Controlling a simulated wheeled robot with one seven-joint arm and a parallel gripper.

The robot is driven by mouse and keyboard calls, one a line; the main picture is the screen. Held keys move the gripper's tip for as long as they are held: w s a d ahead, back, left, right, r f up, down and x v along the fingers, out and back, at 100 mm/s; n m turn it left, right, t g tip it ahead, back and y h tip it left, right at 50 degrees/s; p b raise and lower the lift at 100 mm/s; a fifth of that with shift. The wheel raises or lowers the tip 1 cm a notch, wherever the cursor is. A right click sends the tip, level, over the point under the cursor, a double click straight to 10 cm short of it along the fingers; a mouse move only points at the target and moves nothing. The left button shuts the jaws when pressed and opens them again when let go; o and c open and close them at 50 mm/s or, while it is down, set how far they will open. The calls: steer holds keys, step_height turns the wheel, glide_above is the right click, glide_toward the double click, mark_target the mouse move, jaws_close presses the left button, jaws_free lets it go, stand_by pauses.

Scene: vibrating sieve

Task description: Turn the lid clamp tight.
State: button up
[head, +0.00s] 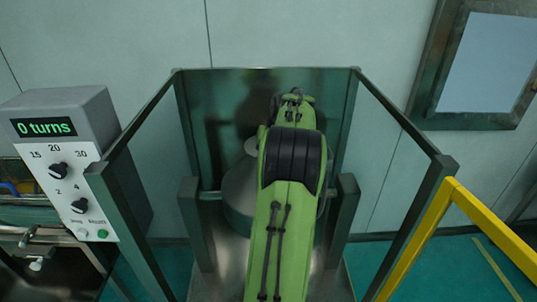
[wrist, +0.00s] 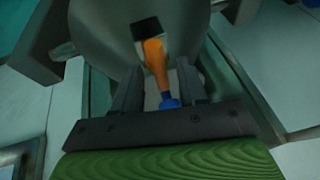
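The lid clamp shows in the wrist view as an orange handle (wrist: 154,58) with a blue end (wrist: 168,101), running down from a dark square opening in a grey rounded body. My gripper (wrist: 159,66) has its two dark fingers apart, one on each side of the handle. Gaps show between the handle and both fingers, and I see no contact. In the head view my green arm hides the gripper and the clamp. The grey sieve drum (head: 238,188) shows partly behind the arm.
A metal frame with upright posts (head: 187,120) surrounds the drum. A control box (head: 62,110) at the left has a display reading "0 turns", knobs and a green button. A yellow rail (head: 420,235) stands at the right.

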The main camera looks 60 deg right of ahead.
steer(key=shift+d+r, duration=0.1)
steer(key=shift+r, duration=0.05)
steer(key=p+v, duration=0.4)
steer(key=v, duration=1.1)
steer(key=shift+s+r, duration=0.15)
steer(key=shift+r, duration=0.1)
steer(key=w+a+n, duration=0.2)
steer(key=w+a, duration=0.2)
steer(key=a, duration=0.5)
steer(key=w+a+r+n+y, duration=0.15)
steer(key=w+a, duration=0.25)
steer(key=a, duration=0.5)
steer(key=w+a+n+h, duration=0.1)
steer(key=w+a+n, duration=0.2)
steer(key=w+a, duration=0.35)
steer(key=s+a+f+n+y, duration=0.1)
steer(key=s+a+f+n, duration=0.2)
steer(key=s+a, duration=0.4)
steer(key=s+a+f+n+t+y, duration=0.1)
steer(key=s+a+f+n, duration=0.2)
steer(key=a, duration=0.9)
steer(key=s+f, duration=0.2)
steer(key=s, duration=0.2)
steer(key=shift+t, duration=0.3)
